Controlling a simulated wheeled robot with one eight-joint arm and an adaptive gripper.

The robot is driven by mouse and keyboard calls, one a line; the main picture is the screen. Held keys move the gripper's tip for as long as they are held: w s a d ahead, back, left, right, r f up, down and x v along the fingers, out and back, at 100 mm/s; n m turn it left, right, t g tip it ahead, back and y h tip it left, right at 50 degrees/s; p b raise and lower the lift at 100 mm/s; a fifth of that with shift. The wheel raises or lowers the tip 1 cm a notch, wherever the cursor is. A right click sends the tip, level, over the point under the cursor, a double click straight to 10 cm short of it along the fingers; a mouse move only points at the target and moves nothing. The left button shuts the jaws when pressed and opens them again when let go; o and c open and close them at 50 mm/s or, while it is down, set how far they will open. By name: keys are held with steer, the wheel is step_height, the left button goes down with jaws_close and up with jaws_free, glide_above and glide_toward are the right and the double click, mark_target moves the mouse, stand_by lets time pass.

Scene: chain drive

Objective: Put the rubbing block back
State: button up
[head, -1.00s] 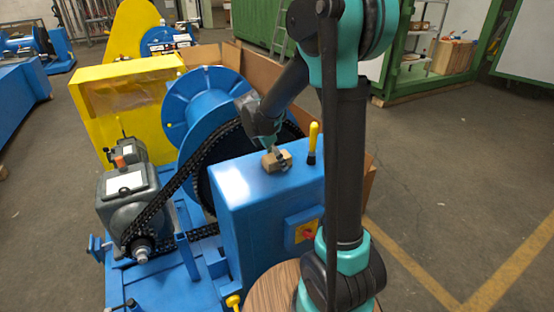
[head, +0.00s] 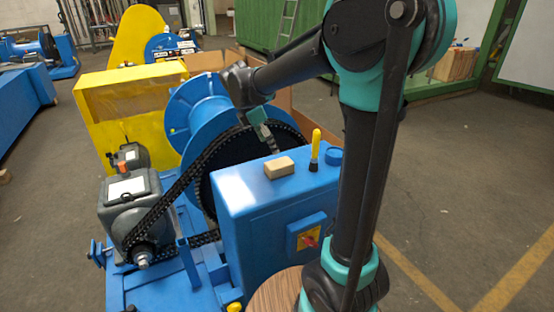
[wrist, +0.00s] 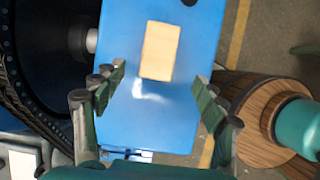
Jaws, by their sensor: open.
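The rubbing block, a tan rectangular block (head: 279,167), lies flat on top of the blue cabinet (head: 262,205). In the wrist view the block (wrist: 160,50) lies on the blue top (wrist: 150,112), just ahead of the fingertips and centred between them. My gripper (head: 274,146) is open and empty, with its fingers apart on either side in the wrist view (wrist: 159,82). In the head view it is behind the block, clear of it, and its tips are hard to make out.
A yellow-handled lever (head: 315,148) stands right of the block on the cabinet. The black chain (head: 172,200) and blue drum (head: 196,112) are to the left. A red switch on a yellow plate (head: 308,240) is on the cabinet's front. A round wooden top (wrist: 262,118) is at the right.

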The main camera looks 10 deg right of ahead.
steer(key=s+d+f+m, duration=0.2)
steer(key=s+m, duration=0.1)
steer(key=s+d+f+m+y, duration=0.1)
steer(key=s+f+m, duration=0.1)
steer(key=m, duration=0.1)
steer(key=s+d+f+m+y, duration=0.1)
steer(key=s+d+f+m, duration=0.1)
steer(key=s+f, duration=0.1)
steer(key=shift+s+d+m+t, duration=0.3)
steer(key=shift+d+m+t, duration=0.05)
steer(key=shift+m+t, duration=0.05)
steer(key=s+d+f+m+t+y, duration=0.2)
steer(key=s+f+m, duration=0.7)
steer(key=s+m, duration=0.3)
steer(key=shift+d+m, duration=0.25)
steer(key=shift+m, duration=0.05)
